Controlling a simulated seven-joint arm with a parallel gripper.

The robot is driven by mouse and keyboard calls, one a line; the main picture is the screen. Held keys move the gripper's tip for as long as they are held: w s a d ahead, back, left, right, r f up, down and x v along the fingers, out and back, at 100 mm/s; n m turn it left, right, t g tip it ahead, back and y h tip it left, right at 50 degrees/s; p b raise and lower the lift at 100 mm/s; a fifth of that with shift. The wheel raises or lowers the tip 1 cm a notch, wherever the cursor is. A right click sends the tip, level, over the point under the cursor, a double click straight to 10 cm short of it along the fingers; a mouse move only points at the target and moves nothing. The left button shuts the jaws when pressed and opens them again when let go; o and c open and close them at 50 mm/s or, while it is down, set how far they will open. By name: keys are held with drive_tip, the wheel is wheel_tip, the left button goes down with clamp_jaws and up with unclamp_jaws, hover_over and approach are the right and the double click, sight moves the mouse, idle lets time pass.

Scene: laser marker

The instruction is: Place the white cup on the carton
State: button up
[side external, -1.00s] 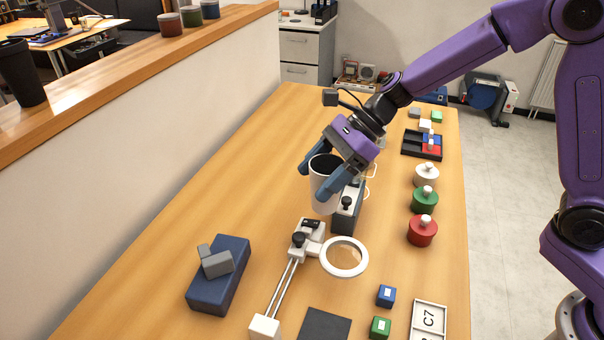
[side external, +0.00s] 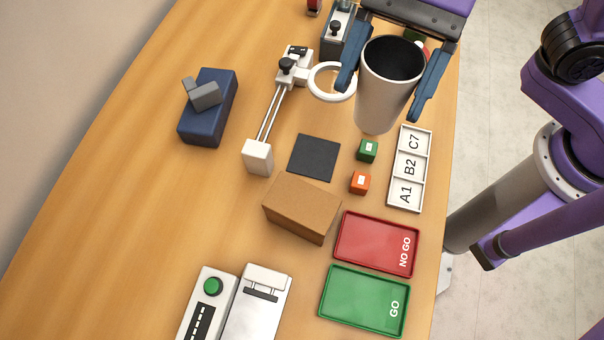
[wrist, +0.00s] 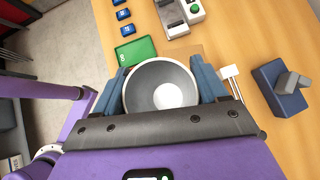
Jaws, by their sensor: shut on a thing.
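The white cup (side external: 383,102) has a dark inside and is held upright between the blue fingers of my gripper (side external: 392,85). It hangs above the table, up and to the right of the carton in the side view. In the wrist view I look down into the cup (wrist: 161,92), with a finger of my gripper (wrist: 161,95) on each side. The brown carton (side external: 301,208) stands closed on the table with a bare, flat top. In the wrist view a brown patch behind the cup may be the carton; most of it is hidden.
Around the carton lie a black square pad (side external: 314,156), a red NO GO tray (side external: 375,243), a green GO tray (side external: 364,301), an orange cube (side external: 360,183) and a green cube (side external: 367,150). A white label rack (side external: 409,168) and a rail stand (side external: 257,156) are nearby. The table left of the carton is clear.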

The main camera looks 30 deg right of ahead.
drive_tip(key=s+d+r+n+g+h, duration=0.1)
drive_tip(key=s+d+n, duration=0.1)
drive_tip(key=s, duration=0.5)
drive_tip(key=shift+w+a+f, duration=0.85)
drive_tip(key=shift+a+f, duration=1.3)
drive_tip(key=shift+a, duration=0.05)
drive_tip(key=shift+w+a+f, duration=0.8)
drive_tip(key=shift+a+f, duration=1.35)
drive_tip(key=shift+a, duration=0.05)
drive_tip(key=shift+w+a+f, duration=0.85)
drive_tip(key=shift+a+f, duration=1.3)
drive_tip(key=shift+a, duration=0.05)
drive_tip(key=shift+f, duration=0.2)
drive_tip(key=o, duration=0.7)
drive_tip(key=shift+r, duration=0.1)
